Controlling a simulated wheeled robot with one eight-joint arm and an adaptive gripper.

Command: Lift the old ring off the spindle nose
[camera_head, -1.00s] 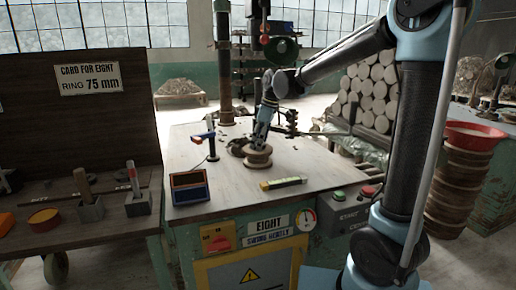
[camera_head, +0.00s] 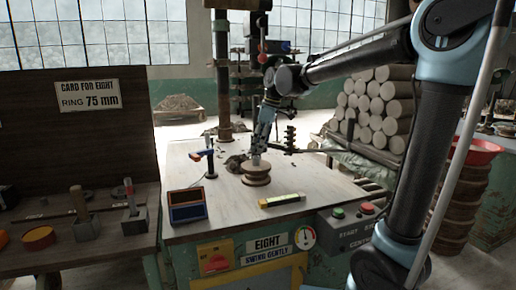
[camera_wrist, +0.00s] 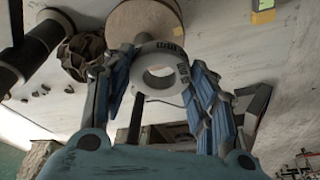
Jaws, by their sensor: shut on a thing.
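My gripper (camera_head: 257,152) points down over a round, tan, stacked piece (camera_head: 256,177) on the bench. In the wrist view, the blue fingers of my gripper (camera_wrist: 160,88) are shut on a pale grey ring (camera_wrist: 145,62) with dark markings, one finger on each side. Pale surface shows through the ring's hole, with no spindle inside it. The tan round top (camera_wrist: 140,18) lies behind the ring at the upper edge of the wrist view. The ring is too small to make out clearly in the head view. I cannot make out the spindle nose.
A yellow-marked bar (camera_head: 282,200) and a blue-edged box (camera_head: 187,205) lie on the bench's front part. A blue-and-orange tool on a stand (camera_head: 208,158) is to the left. A dark crumpled lump (camera_wrist: 82,57) shows beside the tan piece. The START box (camera_head: 350,222) is at the front right.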

